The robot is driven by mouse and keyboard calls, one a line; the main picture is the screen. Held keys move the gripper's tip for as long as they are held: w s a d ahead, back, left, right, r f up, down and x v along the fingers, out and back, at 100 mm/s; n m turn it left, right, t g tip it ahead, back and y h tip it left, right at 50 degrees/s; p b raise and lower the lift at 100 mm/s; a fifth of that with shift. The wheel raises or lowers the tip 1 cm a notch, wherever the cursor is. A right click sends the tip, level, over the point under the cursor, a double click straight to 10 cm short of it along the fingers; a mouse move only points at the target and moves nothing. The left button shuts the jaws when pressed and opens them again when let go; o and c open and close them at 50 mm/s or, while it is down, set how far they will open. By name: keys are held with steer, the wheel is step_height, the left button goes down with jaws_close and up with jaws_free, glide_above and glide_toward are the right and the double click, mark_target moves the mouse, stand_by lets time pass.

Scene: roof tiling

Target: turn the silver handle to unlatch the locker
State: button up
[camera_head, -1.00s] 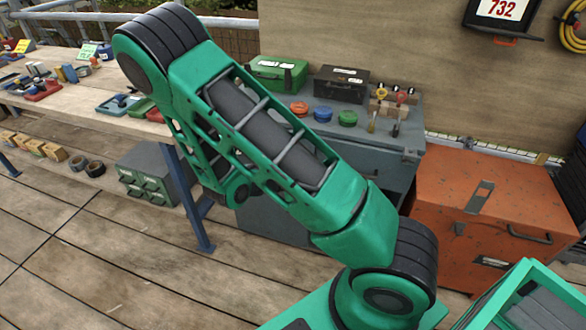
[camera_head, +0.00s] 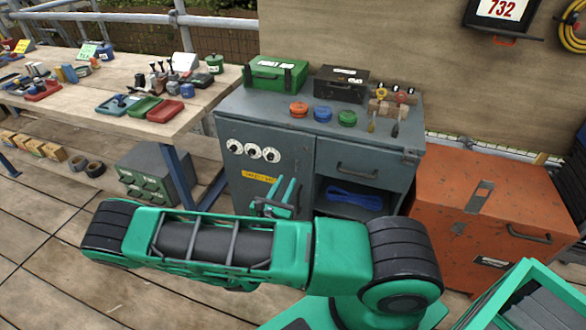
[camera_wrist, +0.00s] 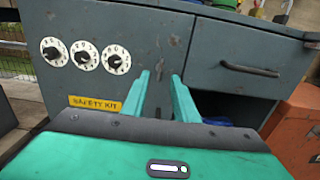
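The locker is a worn grey-blue cabinet (camera_head: 250,150) with a door carrying three white dials and a yellow SAFETY KIT label (camera_head: 259,177). In the wrist view the label (camera_wrist: 95,103) lies left of my fingers. My gripper (camera_head: 284,187) is in front of the door's lower right part, its two green fingers apart. In the wrist view my gripper (camera_wrist: 161,78) points at the door with nothing clearly held between its fingers. I cannot clearly make out the silver handle; a small mark shows between the fingertips, and my gripper may hide the handle. The door looks shut.
Right of the door are a drawer with a dark pull (camera_head: 357,171) and an open shelf with a blue coil (camera_head: 354,197). An orange chest (camera_head: 492,205) stands at the right. A workbench (camera_head: 190,125) with trays stands at the left.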

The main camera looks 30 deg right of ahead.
mark_target(296, 163)
steer(key=x, duration=0.9)
steer(key=shift+w+d, duration=0.1)
steer(key=shift+d, duration=0.1)
jaws_close()
